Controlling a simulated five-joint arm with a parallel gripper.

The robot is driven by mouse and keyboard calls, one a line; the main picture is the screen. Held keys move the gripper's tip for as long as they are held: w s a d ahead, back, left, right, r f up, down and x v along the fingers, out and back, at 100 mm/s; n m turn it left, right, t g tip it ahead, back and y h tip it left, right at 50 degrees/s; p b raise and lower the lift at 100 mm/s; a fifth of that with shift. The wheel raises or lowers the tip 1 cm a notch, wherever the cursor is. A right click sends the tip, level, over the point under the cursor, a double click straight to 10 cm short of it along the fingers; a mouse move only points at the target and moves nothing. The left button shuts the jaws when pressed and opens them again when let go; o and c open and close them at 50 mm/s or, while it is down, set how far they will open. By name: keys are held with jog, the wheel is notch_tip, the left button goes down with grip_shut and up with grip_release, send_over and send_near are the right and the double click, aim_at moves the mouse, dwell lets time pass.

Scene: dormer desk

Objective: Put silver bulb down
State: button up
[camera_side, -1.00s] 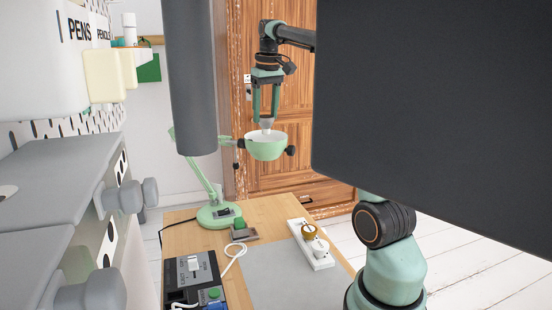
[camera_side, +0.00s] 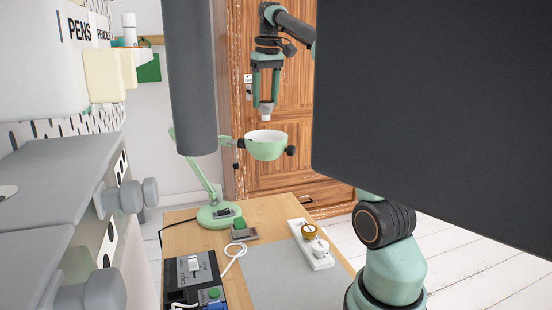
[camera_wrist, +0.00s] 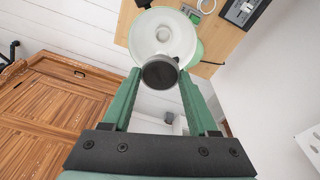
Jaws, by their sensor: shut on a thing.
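My gripper (camera_side: 264,102) is shut on the silver bulb (camera_side: 266,114), which hangs below the fingertips with its pale grey end down. The bulb is above the green lamp's upturned bowl-shaped shade (camera_side: 268,151), with a gap between them. In the wrist view the bulb shows as a dark round end (camera_wrist: 160,72) between the fingers, overlapping the near rim of the shade. The white inside of the shade (camera_wrist: 178,28) has a small round fitting at its centre. The lamp's base (camera_side: 205,216) stands on the wooden desk (camera_side: 270,209).
A white power strip (camera_side: 321,263) on the desk holds a brass-coloured round piece and a white plug. A green-topped block (camera_side: 239,229) and a dark switch box (camera_side: 188,274) stand nearby. A grey mat (camera_side: 275,283) is mostly clear. A large dark panel (camera_side: 430,110) hides much at right.

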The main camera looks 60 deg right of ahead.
aim_at(262, 104)
jog(key=shift+r, duration=0.8)
jog(key=shift+s+a+r, duration=0.15)
jog(key=shift+a+r, duration=0.1)
jog(key=shift+a, duration=0.45)
jog(key=shift+s+a+r, duration=0.15)
jog(key=shift+a+r, duration=0.05)
jog(key=shift+a, duration=0.45)
jog(key=s+a+f+n, duration=0.15)
jog(key=s+a, duration=0.45)
jog(key=a, duration=0.6)
jog(key=shift+n, duration=0.35)
notch_tip(262, 104, down, 36)
jog(key=shift+d, duration=0.15)
jog(key=shift+f, duration=0.15)
jog(key=o, duration=1)
